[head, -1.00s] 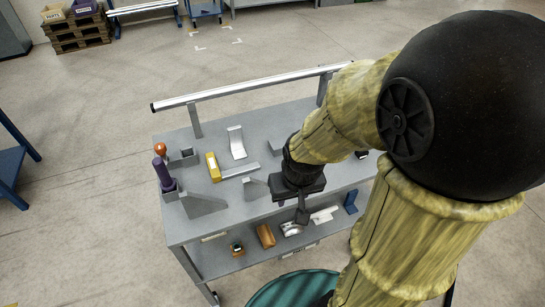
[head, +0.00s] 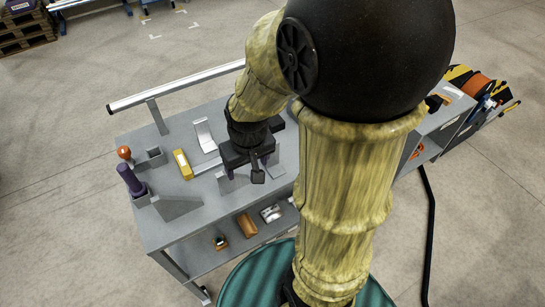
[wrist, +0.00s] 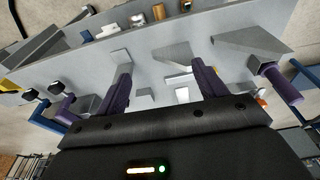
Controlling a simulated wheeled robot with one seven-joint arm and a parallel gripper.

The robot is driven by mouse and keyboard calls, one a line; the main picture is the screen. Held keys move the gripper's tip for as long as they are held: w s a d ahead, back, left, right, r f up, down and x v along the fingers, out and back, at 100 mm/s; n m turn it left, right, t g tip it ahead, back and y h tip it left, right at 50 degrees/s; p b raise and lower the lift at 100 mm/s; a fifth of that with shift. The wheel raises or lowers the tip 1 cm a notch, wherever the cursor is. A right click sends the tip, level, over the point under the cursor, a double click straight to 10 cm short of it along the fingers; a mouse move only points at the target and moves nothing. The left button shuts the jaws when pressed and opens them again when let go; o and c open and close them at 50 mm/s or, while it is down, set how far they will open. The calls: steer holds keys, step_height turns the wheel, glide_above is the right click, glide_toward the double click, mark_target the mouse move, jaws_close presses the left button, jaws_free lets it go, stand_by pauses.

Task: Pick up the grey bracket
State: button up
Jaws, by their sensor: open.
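Several grey metal pieces lie on the trolley's top. A light grey L-shaped bracket (head: 204,137) stands towards the back in the head view. A grey wedge-like plate (head: 178,208) lies at the front left; it also shows in the wrist view (wrist: 248,42). Another grey angled piece (wrist: 175,54) shows between the fingers in the wrist view, and a further one (wrist: 117,57) by the left fingertip. Which one the task names is not certain. My gripper (wrist: 160,68) is open and empty, its purple fingers above the trolley top. In the head view my arm hides part of the top.
The grey trolley (head: 160,236) has a rail (head: 180,85) along its back. A yellow block (head: 182,164), an orange-knobbed item (head: 124,153) and a purple-handled item (head: 130,180) stand at left. A tan cylinder (head: 246,224) lies on the lower shelf. A hose reel cart stands right.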

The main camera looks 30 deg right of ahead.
steer(key=w+d+r+g, duration=0.1)
steer(key=w+d+r, duration=0.2)
steer(key=w+d, duration=0.4)
step_height(320, 180, up, 2)
steer(key=g, duration=0.1)
glide_above(273, 166)
steer(key=shift+s, duration=0.1)
step_height(273, 166, down, 12)
steer(key=p, duration=0.1)
steer(key=shift+f, duration=0.1)
steer(key=shift+w+f+p, duration=0.2)
steer(key=shift+f+p, duration=0.2)
steer(key=shift+f, duration=0.9)
steer(key=shift+w+f+p, duration=0.15)
steer(key=shift+f+p, duration=0.25)
steer(key=shift+f, duration=0.85)
